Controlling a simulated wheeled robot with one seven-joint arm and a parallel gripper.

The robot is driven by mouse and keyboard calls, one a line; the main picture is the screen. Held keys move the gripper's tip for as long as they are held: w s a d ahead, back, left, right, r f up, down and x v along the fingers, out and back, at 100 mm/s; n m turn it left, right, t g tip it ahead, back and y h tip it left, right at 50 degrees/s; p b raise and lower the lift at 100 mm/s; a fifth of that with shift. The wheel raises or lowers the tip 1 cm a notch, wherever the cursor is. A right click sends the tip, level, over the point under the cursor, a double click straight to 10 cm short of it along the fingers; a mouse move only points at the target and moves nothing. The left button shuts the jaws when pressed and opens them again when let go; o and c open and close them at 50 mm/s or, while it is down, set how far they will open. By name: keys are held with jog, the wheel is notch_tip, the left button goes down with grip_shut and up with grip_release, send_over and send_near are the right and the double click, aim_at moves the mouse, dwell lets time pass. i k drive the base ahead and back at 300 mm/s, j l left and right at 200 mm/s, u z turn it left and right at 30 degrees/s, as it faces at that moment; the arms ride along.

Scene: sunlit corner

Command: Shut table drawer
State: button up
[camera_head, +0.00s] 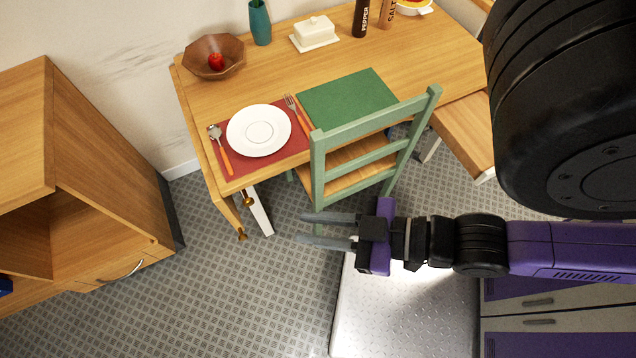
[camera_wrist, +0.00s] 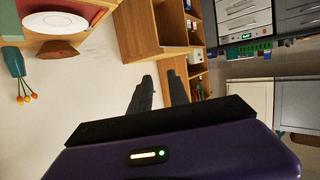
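The wooden table (camera_head: 265,88) stands at the top centre, and part of it shows upper left in the wrist view. At its near left corner are two brass knobs, one at the table's front edge (camera_head: 248,200) and one lower on a narrow wooden piece (camera_head: 225,208) along the left side. This piece looks like part of a drawer; I cannot tell how far it is open. My gripper (camera_head: 328,230) is open and empty, pointing left, right of the knobs and apart from them. Its two fingers also show in the wrist view (camera_wrist: 160,92).
A green chair (camera_head: 365,140) stands at the table's front, just beyond my gripper. A white plate (camera_head: 258,131) lies on a red mat, beside a green mat (camera_head: 347,98). A wooden bowl (camera_head: 214,57) holds a red fruit. A wooden cabinet (camera_head: 100,185) stands left; floor between is clear.

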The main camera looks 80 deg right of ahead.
aim_at(464, 125)
jog(key=z, duration=1.45)
jog(key=k+j+z, duration=0.1)
jog(key=k+z, duration=0.15)
jog(key=z, duration=0.2)
jog(key=k+z, duration=0.2)
jog(key=z, duration=0.2)
jog(key=k+l+z, duration=0.1)
jog(key=k+z, duration=0.15)
jog(key=z, duration=0.2)
jog(key=k+l, duration=0.35)
jog(key=k, duration=0.25)
jog(key=k+j+z, duration=0.2)
jog(key=k, duration=0.25)
jog(key=j, duration=0.1)
